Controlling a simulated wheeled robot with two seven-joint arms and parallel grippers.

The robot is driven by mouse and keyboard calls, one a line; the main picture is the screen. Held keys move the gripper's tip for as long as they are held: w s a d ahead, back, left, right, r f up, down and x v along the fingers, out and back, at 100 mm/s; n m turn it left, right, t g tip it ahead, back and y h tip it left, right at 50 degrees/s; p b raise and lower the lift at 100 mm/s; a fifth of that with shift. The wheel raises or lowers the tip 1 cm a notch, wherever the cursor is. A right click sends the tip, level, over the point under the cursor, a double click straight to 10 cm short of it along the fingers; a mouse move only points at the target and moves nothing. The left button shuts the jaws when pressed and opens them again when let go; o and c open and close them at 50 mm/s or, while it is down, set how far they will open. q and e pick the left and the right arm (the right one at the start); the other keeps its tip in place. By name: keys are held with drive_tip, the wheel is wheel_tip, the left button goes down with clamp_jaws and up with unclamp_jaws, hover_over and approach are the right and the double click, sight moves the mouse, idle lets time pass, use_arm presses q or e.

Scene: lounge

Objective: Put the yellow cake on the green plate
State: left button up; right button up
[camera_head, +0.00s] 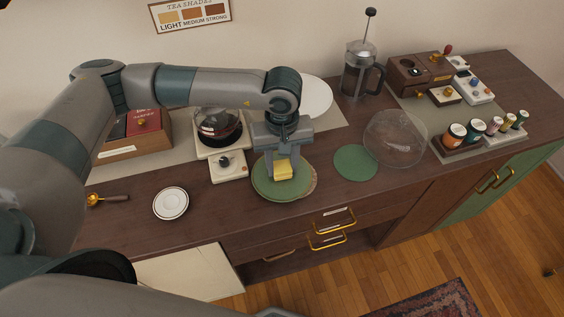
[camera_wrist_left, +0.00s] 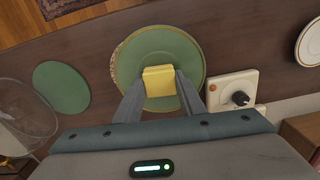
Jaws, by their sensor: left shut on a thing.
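The yellow cake (camera_head: 283,169) is a small block held between the fingers of my left gripper (camera_head: 281,172). It also shows between the fingers in the left wrist view (camera_wrist_left: 159,82). The green plate (camera_head: 262,186) lies on the wooden counter directly below the cake, and its rim shows around the cake in the left wrist view (camera_wrist_left: 160,38). I cannot tell whether the cake touches the plate. My left gripper (camera_wrist_left: 159,88) is shut on the cake. My right gripper is not in view.
A flat green disc (camera_head: 355,162) and a clear glass dome (camera_head: 395,138) lie to the right. A small white saucer (camera_head: 171,204) is at left, near a golden scoop (camera_head: 95,199). A glass pot (camera_head: 218,127) and French press (camera_head: 361,75) stand behind.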

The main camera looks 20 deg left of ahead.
sight(282, 166)
use_arm(q)
drive_tip(key=shift+f, duration=0.1)
drive_tip(key=o, duration=1)
drive_tip(key=shift+o, duration=0.2)
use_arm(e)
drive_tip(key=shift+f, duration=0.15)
use_arm(q)
drive_tip(key=shift+r, duration=0.25)
drive_tip(key=shift+r+b, duration=0.3)
drive_tip(key=shift+r, duration=0.05)
wheel_tip(282, 166, up, 6)
drive_tip(key=shift+f+b, duration=0.2)
drive_tip(key=shift+b, duration=1.05)
drive_tip(key=shift+r+b, duration=0.75)
drive_tip(key=shift+r, duration=2)
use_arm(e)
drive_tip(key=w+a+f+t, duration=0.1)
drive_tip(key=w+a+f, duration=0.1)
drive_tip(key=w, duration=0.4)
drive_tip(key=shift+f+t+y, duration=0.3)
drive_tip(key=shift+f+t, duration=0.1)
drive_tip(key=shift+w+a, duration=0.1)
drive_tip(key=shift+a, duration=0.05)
